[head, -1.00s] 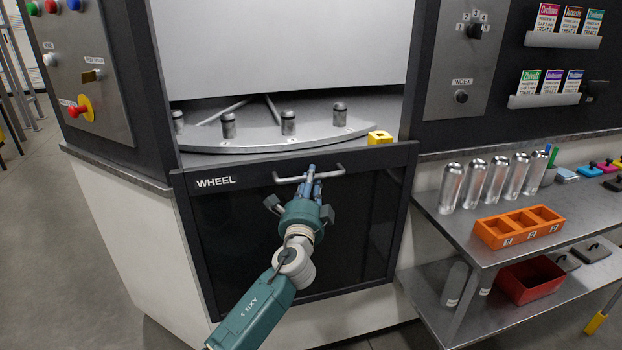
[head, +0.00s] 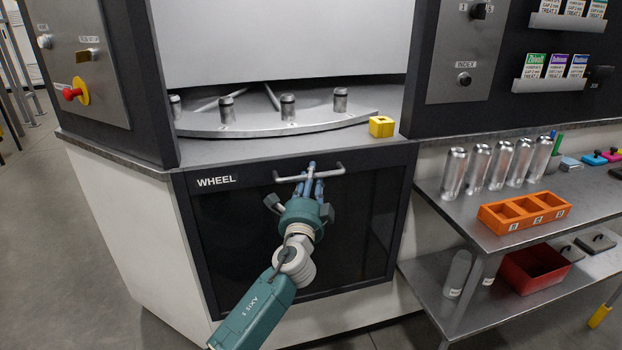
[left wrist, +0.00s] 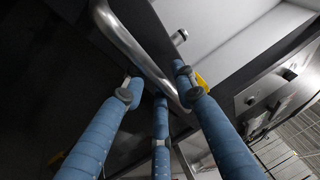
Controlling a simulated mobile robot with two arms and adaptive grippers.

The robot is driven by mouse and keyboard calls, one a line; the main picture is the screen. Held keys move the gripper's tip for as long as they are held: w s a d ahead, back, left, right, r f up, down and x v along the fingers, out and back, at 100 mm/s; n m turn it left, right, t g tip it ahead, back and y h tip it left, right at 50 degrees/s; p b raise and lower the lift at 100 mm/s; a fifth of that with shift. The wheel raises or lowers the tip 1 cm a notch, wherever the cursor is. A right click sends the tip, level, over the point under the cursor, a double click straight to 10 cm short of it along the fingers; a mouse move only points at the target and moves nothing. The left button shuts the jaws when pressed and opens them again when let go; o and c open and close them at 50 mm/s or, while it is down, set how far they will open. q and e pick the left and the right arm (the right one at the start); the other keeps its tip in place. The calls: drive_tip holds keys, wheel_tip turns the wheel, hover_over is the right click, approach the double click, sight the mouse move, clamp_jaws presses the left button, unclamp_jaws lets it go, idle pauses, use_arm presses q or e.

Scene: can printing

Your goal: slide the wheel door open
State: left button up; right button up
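The wheel door (head: 228,235) is a dark panel in a dark frame, marked "WHEEL". Its top edge stands just below the metal ledge of the machine. Above it the opening shows the curved wheel plate (head: 260,128) with several metal pegs. A bar handle (head: 337,170) crosses the top of the door. My left gripper (head: 309,173) is at the handle with its blue fingers on both sides of the bar, closed around it. In the left wrist view the metal handle (left wrist: 128,45) passes between the fingers. My right gripper is not seen.
A yellow block (head: 381,126) sits on the ledge at the right. A metal shelf (head: 437,205) stands on the right with several cans, an orange tray (head: 523,212) and a red bin (head: 535,270). A control panel with a red button (head: 70,94) is at the left.

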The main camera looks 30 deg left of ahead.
use_arm(q)
drive_tip(key=v, duration=1.2)
drive_tip(key=shift+f, duration=0.15)
wheel_tip(320, 180, down, 22)
drive_tip(key=d+n+g+h, duration=0.1)
drive_tip(key=d+g+h, duration=0.2)
drive_tip(key=g+h, duration=0.1)
drive_tip(key=s+d+f+n+g+h, duration=0.15)
drive_tip(key=s+f, duration=0.35)
drive_tip(key=f, duration=0.7)
drive_tip(key=s+d+f+n+g+h, duration=0.1)
drive_tip(key=s+d+f+g, duration=0.3)
drive_tip(key=f, duration=0.7)
drive_tip(key=s+d+f+n+g+h, duration=0.1)
drive_tip(key=s+d+f+n+g, duration=0.1)
drive_tip(key=s+f, duration=0.75)
drive_tip(key=s+d+f+n+g+h, duration=0.1)
drive_tip(key=s+f+n, duration=0.1)
drive_tip(key=s+f, duration=0.7)
drive_tip(key=s+d+f+n+g, duration=0.1)
drive_tip(key=s+f+n+g, duration=0.1)
drive_tip(key=s, duration=0.9)
drive_tip(key=s+d+f+n+g, duration=0.1)
drive_tip(key=s+f, duration=0.3)
drive_tip(key=s, duration=0.7)
drive_tip(key=shift+s+d+n+g, duration=0.35)
drive_tip(key=shift+d+g, duration=0.15)
drive_tip(key=shift+g, duration=0.15)
